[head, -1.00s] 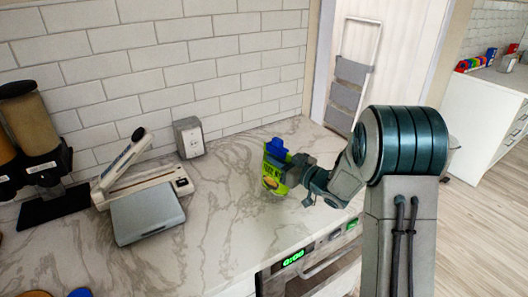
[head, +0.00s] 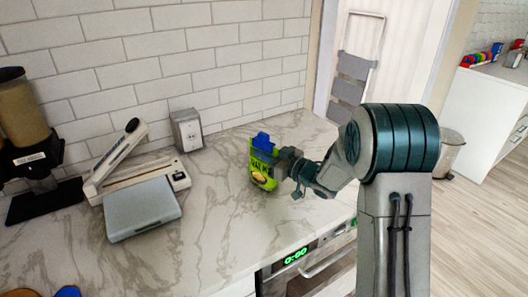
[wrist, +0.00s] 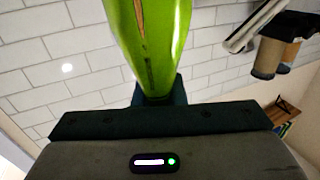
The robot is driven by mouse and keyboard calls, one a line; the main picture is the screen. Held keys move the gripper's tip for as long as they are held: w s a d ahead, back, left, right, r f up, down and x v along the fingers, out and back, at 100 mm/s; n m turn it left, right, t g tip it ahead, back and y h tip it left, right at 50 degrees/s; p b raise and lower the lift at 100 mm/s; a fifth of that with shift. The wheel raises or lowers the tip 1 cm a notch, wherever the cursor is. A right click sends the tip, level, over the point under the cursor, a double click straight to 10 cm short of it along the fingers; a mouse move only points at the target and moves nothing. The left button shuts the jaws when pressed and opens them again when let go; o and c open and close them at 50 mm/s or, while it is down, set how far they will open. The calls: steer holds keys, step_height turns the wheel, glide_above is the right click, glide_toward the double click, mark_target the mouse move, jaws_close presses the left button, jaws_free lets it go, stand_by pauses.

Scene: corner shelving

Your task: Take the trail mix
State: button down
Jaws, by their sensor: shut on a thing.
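The trail mix (head: 262,168) is a bright green bag with a blue top and printed label. In the head view it is upright, above or at the marble counter near its right end; I cannot tell whether its base touches the counter. My gripper (head: 284,167) is shut on the right side of the bag. In the wrist view the green bag (wrist: 150,40) fills the upper middle, and the fingers of my gripper (wrist: 158,88) meet at its near edge.
The marble counter (head: 215,225) is clear around the bag. A vacuum-sealer-like device (head: 142,207) and a grey outlet box (head: 187,130) stand to the left by the tiled wall. Dispensers (head: 30,135) stand at far left. An oven with a green display (head: 296,256) is below the counter's front edge.

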steer(key=c, duration=1.4)
jaws_free()
